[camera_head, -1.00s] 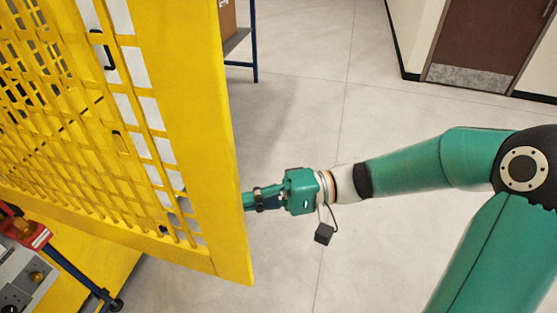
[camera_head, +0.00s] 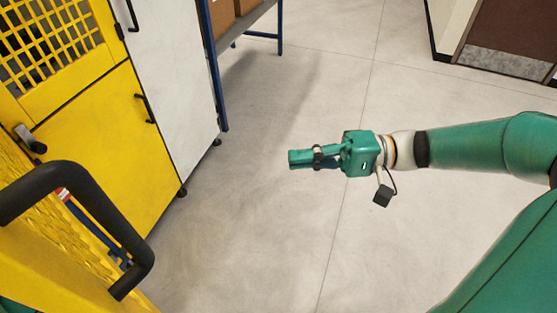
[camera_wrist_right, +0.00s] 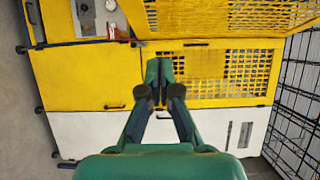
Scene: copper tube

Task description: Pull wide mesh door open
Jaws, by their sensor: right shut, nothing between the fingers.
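A yellow panel (camera_head: 62,262) with a lattice-like face and a thick black handle (camera_head: 85,195) fills the lower left of the head view, very near the camera. It looks like the wide mesh door, standing swung out from the yellow machine (camera_head: 105,150), but most of it is cut off. My right gripper (camera_head: 291,159) is shut and empty above the bare floor, to the right of the panel and apart from it. Its shut fingers (camera_wrist_right: 159,66) also show in the wrist view, in front of yellow panels and mesh (camera_wrist_right: 225,75). My left gripper is not in view.
A yellow mesh window (camera_head: 45,45) and a white cabinet (camera_head: 165,70) with black handles stand at the upper left. A blue-legged rack (camera_head: 217,75) holds boxes behind them. The grey floor is clear around my right gripper. A brown door (camera_head: 510,45) is at the upper right.

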